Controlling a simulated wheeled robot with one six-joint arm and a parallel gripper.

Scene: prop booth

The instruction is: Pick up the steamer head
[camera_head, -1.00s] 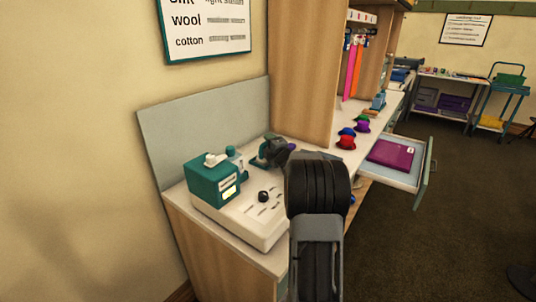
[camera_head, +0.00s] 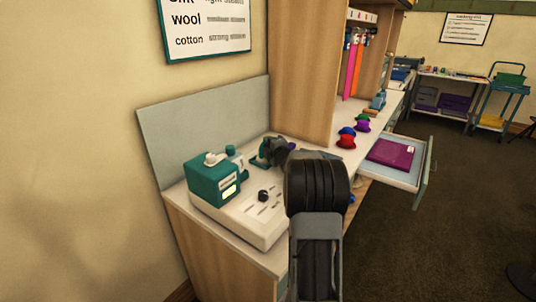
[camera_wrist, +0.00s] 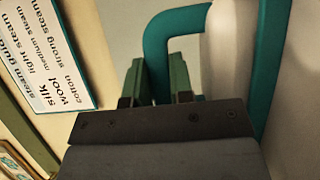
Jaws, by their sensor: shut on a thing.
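My gripper (camera_wrist: 156,78) shows its two green fingers in the wrist view, shut around a curved teal handle (camera_wrist: 160,35), which I take to be the steamer head's. A pale rounded body (camera_wrist: 228,50) lies beside the handle, with a teal edge to its right. In the head view my gripper (camera_head: 270,152) is at the back of the white station base (camera_head: 245,222), right of the teal steamer unit (camera_head: 208,182). The steamer head is small there and partly hidden by the gripper; I cannot tell whether it is clear of the base.
A grey panel (camera_head: 205,110) and the wall stand close behind the station, and a wooden upright (camera_head: 300,70) rises to its right. Small colored hats (camera_head: 346,141) sit on the counter. An open drawer with a purple item (camera_head: 391,153) juts out on the right.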

